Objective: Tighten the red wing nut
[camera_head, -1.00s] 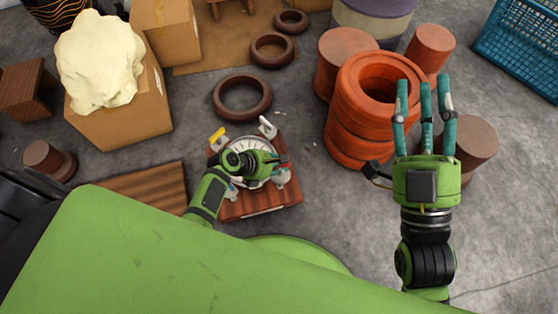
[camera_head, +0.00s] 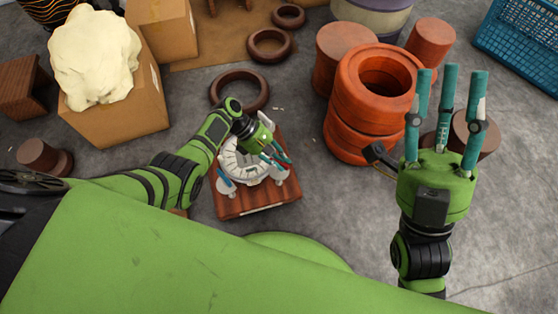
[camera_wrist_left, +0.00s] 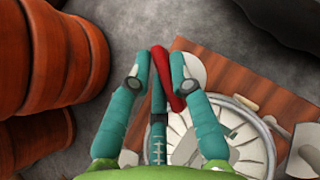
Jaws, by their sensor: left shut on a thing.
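The red wing nut (camera_wrist_left: 166,72) is between the fingertips of my left gripper (camera_wrist_left: 158,62) in the left wrist view, with the fingers shut on it. In the head view, the left gripper (camera_head: 277,150) is at the right side of the round white drum piece (camera_head: 240,168), and its fingers hide the nut. The drum piece lies on a reddish wooden board (camera_head: 257,202) on the floor and also shows in the left wrist view (camera_wrist_left: 245,150). My right gripper (camera_head: 449,80) is open and empty, with its fingers spread, in front of the orange rings.
Stacked orange rings (camera_head: 350,120) stand right of the board. Brown rings (camera_head: 238,75) lie behind it. A cardboard box (camera_head: 130,115) with a cream lump (camera_head: 95,55) stands at left. A blue crate (camera_head: 525,50) is at far right.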

